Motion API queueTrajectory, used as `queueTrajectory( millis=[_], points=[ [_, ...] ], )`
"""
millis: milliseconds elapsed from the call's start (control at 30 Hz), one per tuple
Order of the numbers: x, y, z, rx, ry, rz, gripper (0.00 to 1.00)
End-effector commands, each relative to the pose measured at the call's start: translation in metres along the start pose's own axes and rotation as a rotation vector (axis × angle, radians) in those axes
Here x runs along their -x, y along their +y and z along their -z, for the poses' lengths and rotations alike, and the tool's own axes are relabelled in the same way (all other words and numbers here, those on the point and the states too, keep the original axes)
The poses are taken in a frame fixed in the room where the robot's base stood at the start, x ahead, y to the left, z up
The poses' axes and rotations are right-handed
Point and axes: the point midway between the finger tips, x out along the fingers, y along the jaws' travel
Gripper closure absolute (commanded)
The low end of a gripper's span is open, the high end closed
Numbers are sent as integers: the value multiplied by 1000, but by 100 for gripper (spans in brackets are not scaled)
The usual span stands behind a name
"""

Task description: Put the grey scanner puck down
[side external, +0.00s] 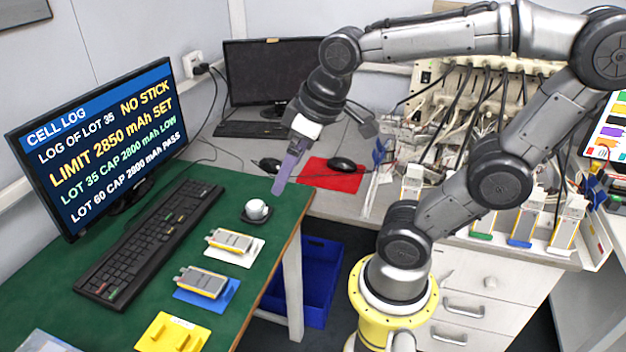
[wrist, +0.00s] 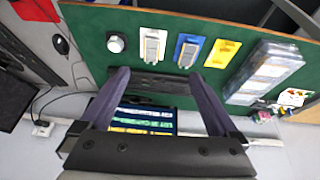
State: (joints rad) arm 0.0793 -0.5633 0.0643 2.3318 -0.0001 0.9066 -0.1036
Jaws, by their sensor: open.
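The grey scanner puck (side external: 257,208) is a small, round, pale grey piece. It sits on a dark round base on the green table (side external: 60,285), near the table's right edge. It also shows in the wrist view (wrist: 116,43), at the upper left, beyond the left finger. My gripper (side external: 279,188) has purple fingers and hangs above and a little right of the puck, apart from it. In the wrist view my gripper (wrist: 157,78) has its fingers wide apart, with nothing held between them.
Two pouch cells lie on a white card (side external: 255,250) and a blue card (side external: 228,295); a yellow card (side external: 172,334) is nearer the front. A keyboard (side external: 150,240) and a monitor (side external: 100,135) stand left. A red mat (side external: 332,179) with a mouse lies behind.

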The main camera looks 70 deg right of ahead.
Motion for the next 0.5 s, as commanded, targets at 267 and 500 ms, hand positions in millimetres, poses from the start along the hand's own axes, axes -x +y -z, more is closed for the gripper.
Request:
queueTrajectory(
  millis=[267,500],
  points=[
    [10,-18,-45,-30,90,29,4],
    [10,-18,-48,-33,91,30,4]
  ],
)
